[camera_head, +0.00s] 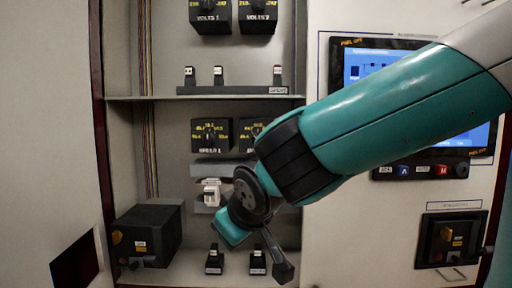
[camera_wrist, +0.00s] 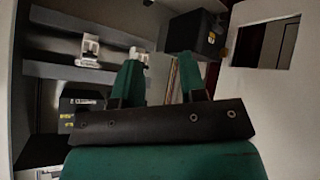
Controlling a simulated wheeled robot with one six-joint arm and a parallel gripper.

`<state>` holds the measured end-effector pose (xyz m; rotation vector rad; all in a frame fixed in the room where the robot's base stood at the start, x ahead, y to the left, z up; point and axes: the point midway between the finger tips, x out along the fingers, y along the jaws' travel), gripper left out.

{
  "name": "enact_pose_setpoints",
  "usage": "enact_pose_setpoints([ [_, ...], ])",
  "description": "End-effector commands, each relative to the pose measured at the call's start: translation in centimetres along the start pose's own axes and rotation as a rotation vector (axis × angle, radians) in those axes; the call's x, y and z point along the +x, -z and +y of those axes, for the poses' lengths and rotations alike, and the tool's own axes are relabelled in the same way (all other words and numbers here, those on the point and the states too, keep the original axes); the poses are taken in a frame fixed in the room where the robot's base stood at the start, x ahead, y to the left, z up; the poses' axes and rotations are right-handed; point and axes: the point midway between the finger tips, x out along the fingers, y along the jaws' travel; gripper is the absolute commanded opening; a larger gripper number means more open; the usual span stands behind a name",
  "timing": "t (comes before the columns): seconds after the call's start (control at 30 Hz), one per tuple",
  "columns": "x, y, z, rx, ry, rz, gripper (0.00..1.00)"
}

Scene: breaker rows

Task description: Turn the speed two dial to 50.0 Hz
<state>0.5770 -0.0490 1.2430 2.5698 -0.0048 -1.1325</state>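The speed two dial (camera_head: 248,132) is a black dial with yellow markings on the middle shelf in the head view. My arm covers its right part, so its pointer and reading cannot be made out. The similar speed 1 dial (camera_head: 211,135) is just left of it. In the wrist view my gripper (camera_wrist: 160,78) has two teal fingers standing apart with nothing between them. In the head view its teal end (camera_head: 232,228) is below the speed dials, apart from them and angled down to the left. I cannot identify the speed two dial in the wrist view.
A white-handled breaker (camera_head: 211,192) sits left of my gripper. A black box (camera_head: 148,235) with an orange knob stands lower left; it also shows in the wrist view (camera_wrist: 192,35). Two small switches (camera_head: 214,262) are below. A lit screen (camera_head: 365,65) is at right, partly behind my arm.

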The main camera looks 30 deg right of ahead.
Motion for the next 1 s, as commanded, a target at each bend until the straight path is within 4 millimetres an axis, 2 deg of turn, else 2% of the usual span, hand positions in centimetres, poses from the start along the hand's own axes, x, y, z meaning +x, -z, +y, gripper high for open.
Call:
enact_pose_setpoints([
  [0.07,0.3,2.5,2.9,-0.004,-0.179,0.121,0.38],
  [0.2,-2.1,6.4,7.6,-0.028,-0.472,0.305,0.38],
  [0.3,-4.3,8.2,9.5,-0.053,-0.618,0.393,0.38],
  [0.4,-5.9,9.1,10.5,-0.07,-0.707,0.442,0.38],
  [0.5,-6.4,9.6,11.1,-0.078,-0.744,0.459,0.38],
  [0.67,-5.6,10.4,12.4,-0.077,-0.751,0.455,0.38],
  [1.0,-0.8,13.7,17.4,-0.075,-0.749,0.453,0.38],
])
